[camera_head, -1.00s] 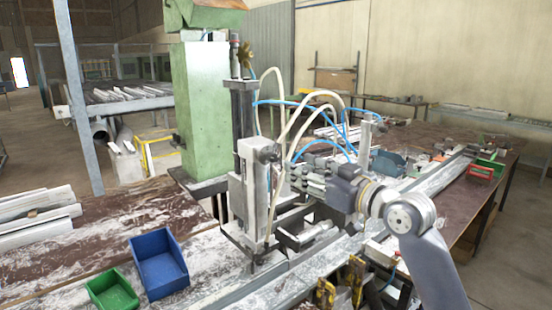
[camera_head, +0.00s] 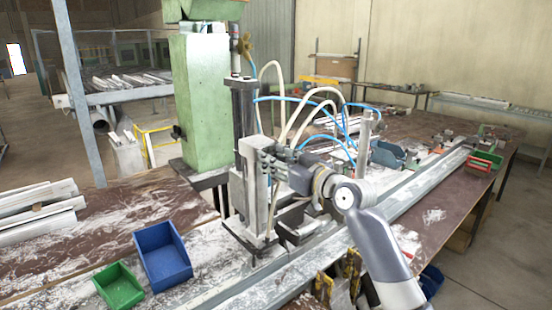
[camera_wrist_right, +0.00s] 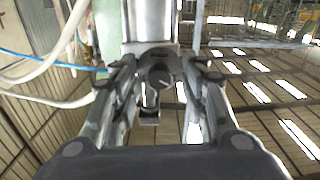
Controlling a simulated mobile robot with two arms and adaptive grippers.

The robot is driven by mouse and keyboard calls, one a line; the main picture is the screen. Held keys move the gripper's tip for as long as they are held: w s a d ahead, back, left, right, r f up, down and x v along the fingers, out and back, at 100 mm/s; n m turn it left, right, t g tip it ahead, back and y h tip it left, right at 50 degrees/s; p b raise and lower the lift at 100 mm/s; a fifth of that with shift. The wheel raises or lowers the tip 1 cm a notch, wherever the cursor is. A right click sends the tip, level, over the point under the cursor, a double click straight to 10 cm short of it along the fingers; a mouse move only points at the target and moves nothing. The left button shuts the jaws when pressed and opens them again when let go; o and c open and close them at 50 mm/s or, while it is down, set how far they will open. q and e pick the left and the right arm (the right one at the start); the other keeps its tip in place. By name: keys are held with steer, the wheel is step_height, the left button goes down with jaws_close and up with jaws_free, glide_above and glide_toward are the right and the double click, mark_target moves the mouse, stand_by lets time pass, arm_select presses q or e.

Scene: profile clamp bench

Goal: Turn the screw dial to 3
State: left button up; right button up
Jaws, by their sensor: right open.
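The screw dial (camera_wrist_right: 161,77) shows in the right wrist view as a small dark round knob with a pale mark, below a light metal body. A small metal block hangs just under it. My right gripper (camera_wrist_right: 160,88) is open, with one finger on each side of the knob; I cannot tell whether either touches it. In the head view my right gripper (camera_head: 268,162) is at the upright clamp unit (camera_head: 245,190), coming in from the right. The dial cannot be made out there. My left gripper is not in view.
Pale and blue hoses (camera_head: 300,115) loop above the gripper. A long metal profile rail (camera_head: 410,195) runs along the bench. A blue bin (camera_head: 163,262) and a green bin (camera_head: 118,287) stand at the front left. A green machine column (camera_head: 200,100) rises behind the clamp.

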jaws_close()
steer(key=m+p, duration=0.6)
steer(key=m, duration=1.7)
steer(key=shift+f+m, duration=0.1)
steer(key=shift+m, duration=0.3)
stand_by(0.4)
